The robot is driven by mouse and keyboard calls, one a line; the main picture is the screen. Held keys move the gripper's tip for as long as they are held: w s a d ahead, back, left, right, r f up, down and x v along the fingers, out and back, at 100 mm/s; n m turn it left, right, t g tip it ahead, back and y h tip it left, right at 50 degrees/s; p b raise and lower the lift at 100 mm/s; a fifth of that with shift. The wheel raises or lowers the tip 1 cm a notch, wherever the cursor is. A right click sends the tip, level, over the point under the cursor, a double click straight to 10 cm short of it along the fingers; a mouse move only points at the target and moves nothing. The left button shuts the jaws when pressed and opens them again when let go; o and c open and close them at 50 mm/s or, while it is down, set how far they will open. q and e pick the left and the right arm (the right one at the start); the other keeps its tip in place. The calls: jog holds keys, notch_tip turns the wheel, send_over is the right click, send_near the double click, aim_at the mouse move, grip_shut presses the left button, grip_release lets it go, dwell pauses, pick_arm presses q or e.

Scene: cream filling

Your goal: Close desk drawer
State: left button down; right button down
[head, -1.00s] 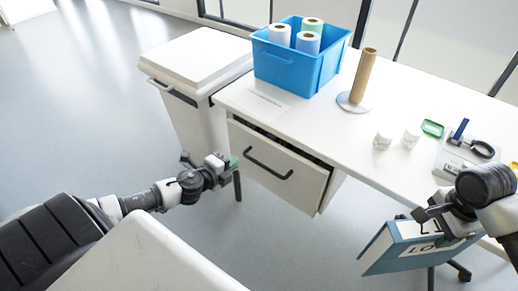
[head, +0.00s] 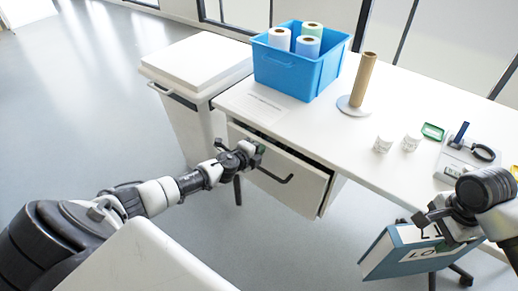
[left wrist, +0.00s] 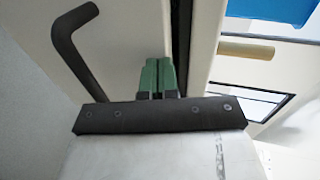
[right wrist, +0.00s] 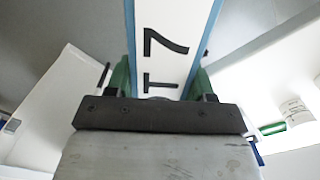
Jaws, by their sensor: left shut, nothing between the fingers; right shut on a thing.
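The desk drawer (head: 300,181) under the white desk stands partly open, with a dark gap along its top edge. Its black bar handle (head: 272,176) shows on the front. My left gripper (head: 256,152) is shut and empty at the upper left part of the drawer front. In the left wrist view its green fingertips (left wrist: 158,76) are close together against or just before the drawer front (left wrist: 120,50), beside the handle (left wrist: 68,50); contact is unclear. My right gripper (head: 428,220) is shut on a blue binder (head: 405,252) with a white label, held near the desk's front edge.

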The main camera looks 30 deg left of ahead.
aim_at(265, 143)
pick_arm(q)
jog(key=shift+w, duration=0.1)
jog(key=w+b, duration=0.1)
jog(key=w, duration=0.3)
jog(key=shift+d, duration=0.15)
jog(key=shift+w, duration=0.25)
jog(key=shift+r, duration=0.4)
